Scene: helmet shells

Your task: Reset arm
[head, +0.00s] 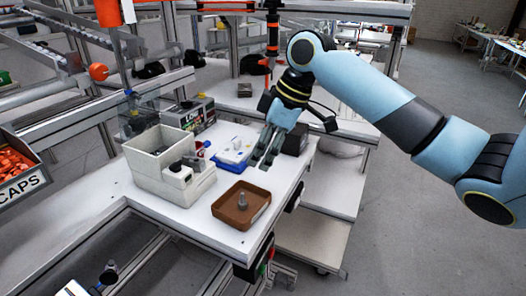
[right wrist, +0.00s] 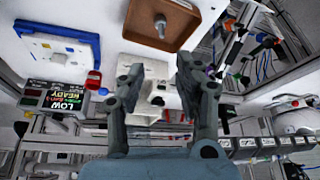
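My right arm reaches in from the right in the head view. Its right gripper (head: 264,160) points down over the white workbench (head: 225,222), beside a blue and white fixture (head: 234,153). In the right wrist view the two fingers of the right gripper (right wrist: 158,76) stand well apart with nothing held between them. A brown tray (head: 223,212) with a small grey upright part (head: 242,201) in it lies in front of the gripper. The tray also shows at the top of the right wrist view (right wrist: 139,32). I see no left gripper in either view.
A pale grey machine with an open bin (head: 150,165) stands left of the tray. A lettered box (head: 198,116) stands behind it. A dark block (head: 295,140) is close right of the gripper. Racks fill the left and back; open floor (head: 420,230) lies to the right.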

